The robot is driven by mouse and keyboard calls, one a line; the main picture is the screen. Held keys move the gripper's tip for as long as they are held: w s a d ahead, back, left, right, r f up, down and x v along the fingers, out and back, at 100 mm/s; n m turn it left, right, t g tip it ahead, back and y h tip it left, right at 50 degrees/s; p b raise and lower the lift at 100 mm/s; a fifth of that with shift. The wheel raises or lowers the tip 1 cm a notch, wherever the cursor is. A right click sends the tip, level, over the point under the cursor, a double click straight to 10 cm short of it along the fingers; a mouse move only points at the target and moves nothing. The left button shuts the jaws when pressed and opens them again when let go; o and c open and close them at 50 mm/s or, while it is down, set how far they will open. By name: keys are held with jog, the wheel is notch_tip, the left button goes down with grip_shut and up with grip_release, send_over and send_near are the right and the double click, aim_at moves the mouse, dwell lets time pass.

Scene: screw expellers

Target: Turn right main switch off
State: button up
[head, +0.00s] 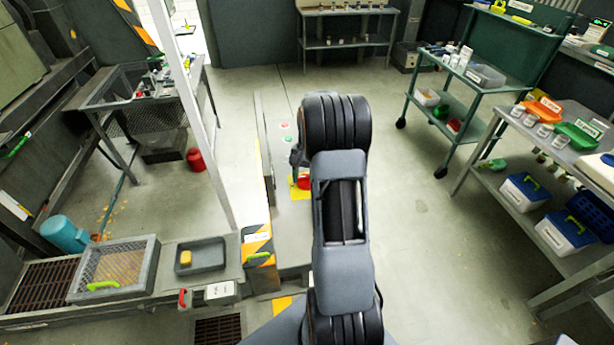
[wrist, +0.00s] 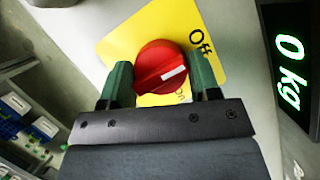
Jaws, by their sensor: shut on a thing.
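The main switch is a red round knob (wrist: 158,66) on a yellow plate (wrist: 130,42) in the wrist view. The plate reads "Off" toward the upper right and "On", partly covered, at the lower right. The knob's white mark points right and slightly up, between the two words. My gripper (wrist: 160,82) has its dark green fingers on either side of the knob and is shut on it. In the head view the red knob (head: 304,182) shows just left of my arm, which hides much of the panel.
A display (wrist: 290,70) reading "0 kg" stands right of the plate. A grey post (head: 200,120) and a mesh-sided table (head: 140,95) are at left. Carts with boxes (head: 470,70) stand at right; floor between is clear.

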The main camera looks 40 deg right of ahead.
jog(key=shift+s, duration=0.1)
jog(key=o, duration=0.9)
jog(key=shift+c, duration=0.2)
jog(key=v, duration=1.3)
jog(key=shift+r+b, duration=0.35)
jog(key=shift+a, duration=0.1)
jog(key=s+a+r+n+t+h, duration=0.25)
jog(key=s+a, duration=0.25)
jog(key=a, duration=0.5)
jog(key=s+a+r+n+t+h, duration=0.15)
jog(key=s+a+n, duration=0.3)
jog(key=a, duration=0.55)
jog(key=s+a+f+n+t, duration=0.2)
jog(key=s+a+f+t, duration=0.1)
jog(key=s, duration=0.3)
jog(key=shift+s+a+f+n+y, duration=0.15)
jog(key=shift+a+f+n+y, duration=0.2)
jog(key=shift+a, duration=0.3)
